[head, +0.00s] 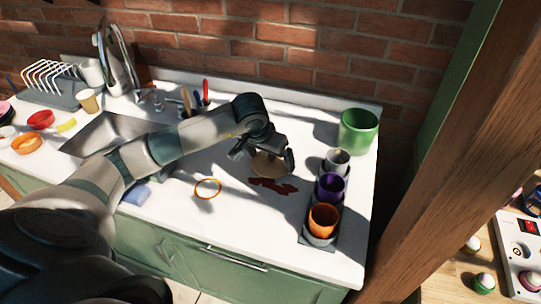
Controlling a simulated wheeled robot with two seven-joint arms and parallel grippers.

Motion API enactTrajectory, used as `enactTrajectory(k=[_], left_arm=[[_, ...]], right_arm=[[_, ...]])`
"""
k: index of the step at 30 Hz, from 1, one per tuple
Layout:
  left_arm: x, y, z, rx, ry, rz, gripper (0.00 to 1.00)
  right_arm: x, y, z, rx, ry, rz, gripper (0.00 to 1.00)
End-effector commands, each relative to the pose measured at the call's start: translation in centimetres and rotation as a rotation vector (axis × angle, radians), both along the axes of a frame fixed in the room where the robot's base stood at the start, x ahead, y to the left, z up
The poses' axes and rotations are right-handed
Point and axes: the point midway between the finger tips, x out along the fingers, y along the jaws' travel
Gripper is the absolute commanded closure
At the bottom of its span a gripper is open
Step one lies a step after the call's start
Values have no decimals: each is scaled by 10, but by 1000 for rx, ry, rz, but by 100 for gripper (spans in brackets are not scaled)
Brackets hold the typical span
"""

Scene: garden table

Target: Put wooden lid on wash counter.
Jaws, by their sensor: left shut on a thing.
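The wooden lid (270,165) is a round tan disc in the head view, right of the middle of the counter. My left gripper (264,158) is shut on it, with dark fingers on both sides of the disc. I cannot tell whether the lid touches the surface or hangs just above it. The wash counter (232,222) is a white top on green cabinets, with a sink (100,135) at left. My right gripper is not in view.
A dark red stain (273,187) lies just in front of the lid. An orange ring (208,188) lies to its left. A tray with grey, purple (330,187) and orange (323,219) cups and a green pot (357,130) stand to the right. A wooden post (455,150) rises beyond the right edge.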

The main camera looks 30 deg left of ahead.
Motion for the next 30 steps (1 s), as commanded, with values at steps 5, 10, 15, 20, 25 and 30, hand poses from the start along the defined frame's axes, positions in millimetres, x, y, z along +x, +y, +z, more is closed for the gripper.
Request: enactTrajectory(k=[5, 10, 15, 20, 25, 30], left_arm=[[0, 1, -5, 1, -1, 1, 30], [0, 1, -5, 1, -1, 1, 30], [0, 1, -8, 1, -2, 0, 30], [0, 0, -7, 1, -1, 0, 0], [0, 0, -7, 1, -1, 1, 0], [0, 0, -3, 1, 0, 1, 0]], right_arm=[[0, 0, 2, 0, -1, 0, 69], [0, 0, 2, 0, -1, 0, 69], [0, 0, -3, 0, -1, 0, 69], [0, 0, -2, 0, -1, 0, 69], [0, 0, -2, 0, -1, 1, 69], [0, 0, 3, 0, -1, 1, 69]])
